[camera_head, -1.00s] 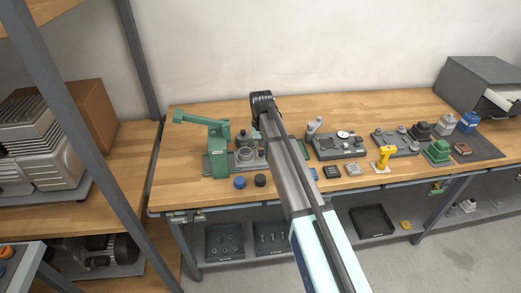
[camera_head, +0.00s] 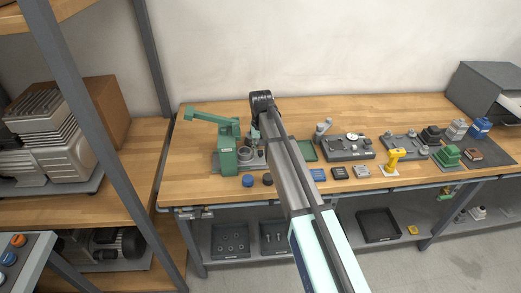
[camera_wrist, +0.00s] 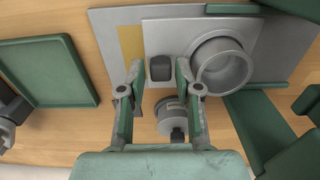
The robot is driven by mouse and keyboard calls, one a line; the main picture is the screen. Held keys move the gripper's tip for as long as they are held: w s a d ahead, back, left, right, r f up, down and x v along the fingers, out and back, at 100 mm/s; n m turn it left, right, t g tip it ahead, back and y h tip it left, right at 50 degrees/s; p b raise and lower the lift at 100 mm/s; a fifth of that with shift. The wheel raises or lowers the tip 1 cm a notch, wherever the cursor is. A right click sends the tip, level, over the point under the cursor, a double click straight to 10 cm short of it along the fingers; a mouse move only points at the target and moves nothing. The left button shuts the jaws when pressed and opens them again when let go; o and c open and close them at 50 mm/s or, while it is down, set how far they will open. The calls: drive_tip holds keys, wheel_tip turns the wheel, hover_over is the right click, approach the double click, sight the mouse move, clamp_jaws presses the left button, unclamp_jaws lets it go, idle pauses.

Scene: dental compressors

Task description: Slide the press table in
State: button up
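The green press (camera_head: 228,150) stands at the left of the workbench, its lever arm pointing up and left. Its press table is a grey plate (camera_wrist: 115,35) in the wrist view, carrying a grey ring cup (camera_wrist: 222,65), a brass-coloured strip and a dark upright block (camera_wrist: 160,68). The cup shows beside the press column in the head view (camera_head: 246,156). My gripper (camera_wrist: 159,72) is open, with one finger on each side of the dark block. I cannot tell whether the fingers touch it.
A grey round part (camera_wrist: 172,118) shows between my fingers, below the plate. A green tray (camera_wrist: 45,70) lies left of it. Fixtures and a yellow tool (camera_head: 394,160) stand to the right.

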wheel_tip(320, 180, up, 12)
idle(0.5)
drive_tip(key=shift+f, duration=0.1)
